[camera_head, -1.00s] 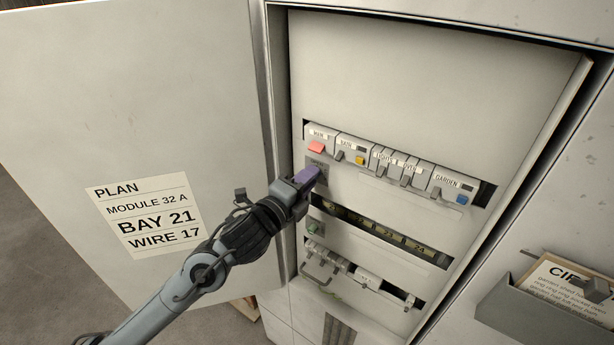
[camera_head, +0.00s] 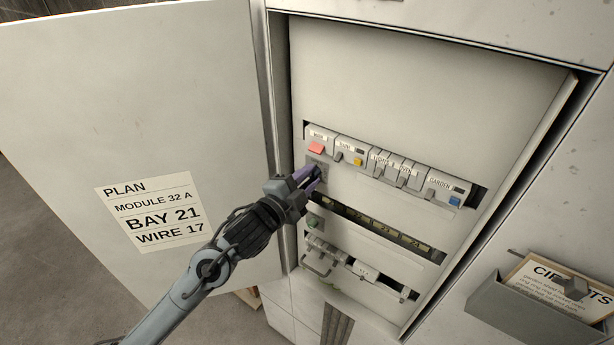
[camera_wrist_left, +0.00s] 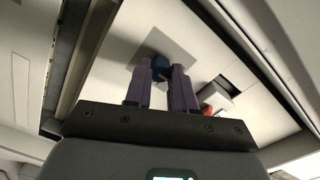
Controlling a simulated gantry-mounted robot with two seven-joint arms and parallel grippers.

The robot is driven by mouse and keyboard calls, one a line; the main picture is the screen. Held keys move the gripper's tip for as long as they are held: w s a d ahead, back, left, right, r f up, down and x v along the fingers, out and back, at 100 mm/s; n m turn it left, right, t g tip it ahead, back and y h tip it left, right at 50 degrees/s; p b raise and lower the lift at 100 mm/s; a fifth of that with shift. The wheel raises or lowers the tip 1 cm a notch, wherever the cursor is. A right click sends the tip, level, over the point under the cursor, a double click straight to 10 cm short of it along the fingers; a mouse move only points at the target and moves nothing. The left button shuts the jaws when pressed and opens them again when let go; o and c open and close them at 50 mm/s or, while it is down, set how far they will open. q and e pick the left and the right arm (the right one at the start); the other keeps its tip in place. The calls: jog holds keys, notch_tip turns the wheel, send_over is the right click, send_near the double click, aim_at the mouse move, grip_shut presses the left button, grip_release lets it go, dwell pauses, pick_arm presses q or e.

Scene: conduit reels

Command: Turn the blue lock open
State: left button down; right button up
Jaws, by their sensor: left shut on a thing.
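The blue lock (camera_wrist_left: 159,64) is a small dark-blue knob on a grey square plate (camera_wrist_left: 178,48) in the left wrist view. How far the lock is turned cannot be told. My right gripper does not show.
A row of breakers (camera_head: 390,165) with a red switch (camera_head: 316,148) lies above the plate. A slot with numbered bays (camera_head: 380,228) and a lower terminal row (camera_head: 345,265) lie below. The open cabinet door (camera_head: 120,90) stands left. A card holder (camera_head: 540,315) is at lower right.

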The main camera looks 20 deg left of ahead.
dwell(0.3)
pick_arm(q)
jog(key=c, duration=0.9)
grip_release()
jog(key=shift+c, duration=0.2)
jog(key=shift+s, duration=0.1)
jog(key=b+v, duration=0.3)
jog(key=v, duration=0.7)
jog(key=shift+s, duration=0.35)
